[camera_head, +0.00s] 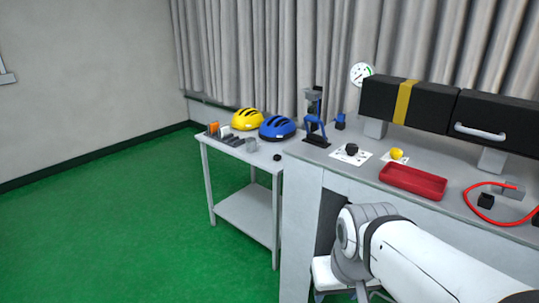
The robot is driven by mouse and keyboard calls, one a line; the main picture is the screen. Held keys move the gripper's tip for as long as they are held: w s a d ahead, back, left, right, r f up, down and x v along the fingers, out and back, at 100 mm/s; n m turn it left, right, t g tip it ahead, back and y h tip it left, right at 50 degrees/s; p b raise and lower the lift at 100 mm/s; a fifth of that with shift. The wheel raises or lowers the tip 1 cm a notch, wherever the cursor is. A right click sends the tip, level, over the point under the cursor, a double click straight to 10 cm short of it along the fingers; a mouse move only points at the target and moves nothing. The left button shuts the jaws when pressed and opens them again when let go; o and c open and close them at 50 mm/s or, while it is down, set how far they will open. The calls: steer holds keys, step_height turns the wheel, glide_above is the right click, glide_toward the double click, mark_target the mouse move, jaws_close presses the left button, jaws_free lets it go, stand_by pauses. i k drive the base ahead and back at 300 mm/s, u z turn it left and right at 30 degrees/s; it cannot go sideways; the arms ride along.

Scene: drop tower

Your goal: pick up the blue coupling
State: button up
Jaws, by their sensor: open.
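A small blue piece (340,119) stands on the grey workbench, at the back, left of the wall gauge. It may be the blue coupling, but it is too small to be sure. A blue-framed stand (316,122) is just left of it and apart from it. My white arm enters from the lower right and bends down at a grey joint in front of the bench. My gripper is not visible.
The workbench (450,203) bears a red tray (413,182), a yellow piece (397,154), a dark knob (351,149), a red hose (478,209) and a long black box (440,105). A side table (245,205) holds yellow (247,119) and blue (277,128) helmets. Green floor at left is clear.

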mark_target(341, 119)
steer(key=u, duration=1)
steer(key=i, duration=4.05)
steer(key=z, duration=2.2)
